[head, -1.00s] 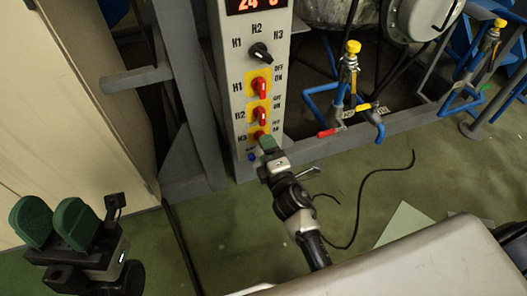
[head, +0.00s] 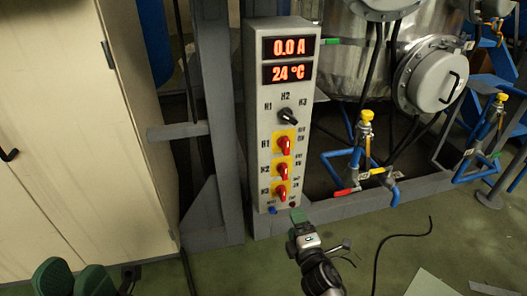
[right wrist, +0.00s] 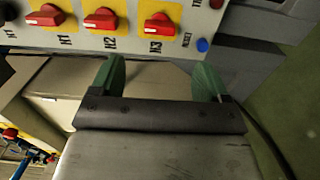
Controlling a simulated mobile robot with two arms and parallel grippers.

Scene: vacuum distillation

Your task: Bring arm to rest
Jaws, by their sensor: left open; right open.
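My right gripper (head: 298,216) is in front of the base of the grey control panel (head: 255,130). In the right wrist view its two green fingers (right wrist: 160,80) are apart with nothing between them, and the panel's lower edge lies just beyond them. My left gripper (head: 75,279) is at the bottom left of the head view, its green fingers apart and empty, its lower part cut off. The panel's displays (head: 288,60) read 0.0 A and 24 °C. Red switches H1 (head: 284,143), H2 (head: 283,169) and H3 (head: 281,191) sit on yellow plates. A blue reset button (right wrist: 203,45) is beside H3.
A beige cabinet (head: 70,130) stands at the left. A grey metal frame (head: 215,100) stands beside the panel. A steel vessel (head: 350,50) and blue pipes with yellow-topped valves (head: 366,117) are at the right. A black cable (head: 405,236) lies on the green floor.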

